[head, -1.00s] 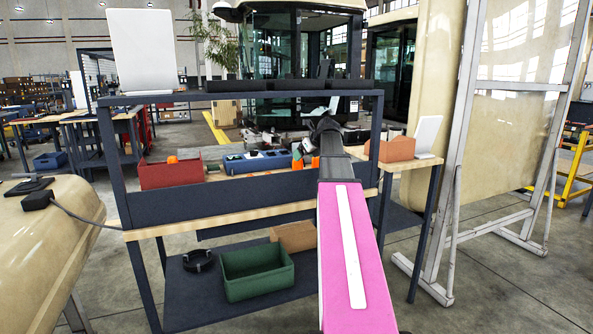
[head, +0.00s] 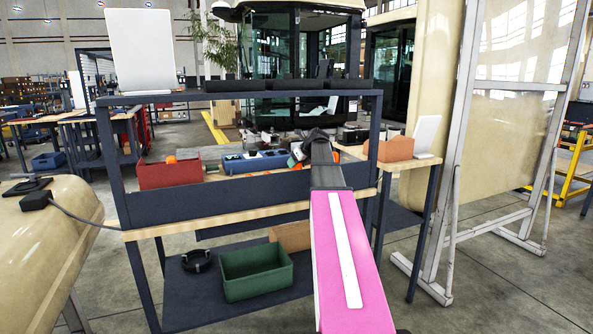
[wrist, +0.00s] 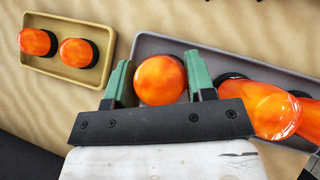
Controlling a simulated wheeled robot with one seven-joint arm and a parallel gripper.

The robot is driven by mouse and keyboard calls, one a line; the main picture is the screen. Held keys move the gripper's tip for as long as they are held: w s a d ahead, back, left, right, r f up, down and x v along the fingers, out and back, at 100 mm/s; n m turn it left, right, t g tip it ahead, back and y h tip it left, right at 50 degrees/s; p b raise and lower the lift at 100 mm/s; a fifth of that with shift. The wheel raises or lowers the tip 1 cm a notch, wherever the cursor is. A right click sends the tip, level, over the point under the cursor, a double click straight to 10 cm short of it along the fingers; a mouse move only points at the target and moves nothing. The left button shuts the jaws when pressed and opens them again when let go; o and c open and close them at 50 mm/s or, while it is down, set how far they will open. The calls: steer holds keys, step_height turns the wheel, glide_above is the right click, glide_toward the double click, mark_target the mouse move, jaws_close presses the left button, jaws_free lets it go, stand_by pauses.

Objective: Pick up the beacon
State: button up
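In the wrist view a round orange beacon (wrist: 160,79), seen from above, lies between the two green fingers of my gripper (wrist: 158,76). The fingers are wide apart, one on each side of it; I see no clear grip, and contact is hard to judge. The beacon is in or over a grey tray (wrist: 150,42). More orange beacons (wrist: 262,106) with dark bases lie at the right of this tray. Two smaller orange beacons (wrist: 78,53) with black bases lie in a tan tray (wrist: 110,38) at the upper left. In the head view my arm hides most of this area.
On the trolley's wooden top (head: 225,223) stand a red bin (head: 168,173) and a blue holder (head: 252,163). A dark front panel (head: 220,196) and an upper rail frame the top. A green bin (head: 256,271) sits on the lower shelf. An orange-brown bin (head: 395,148) stands at the right.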

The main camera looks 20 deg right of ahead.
steer(key=shift+c, duration=1.1)
steer(key=shift+r, duration=0.15)
steer(key=shift+r, duration=0.6)
step_height(320, 180, up, 3)
steer(key=shift+f, duration=0.15)
steer(key=s+a+r, duration=0.7)
steer(key=s, duration=0.2)
steer(key=shift+a, duration=0.25)
steer(key=shift+w, duration=0.1)
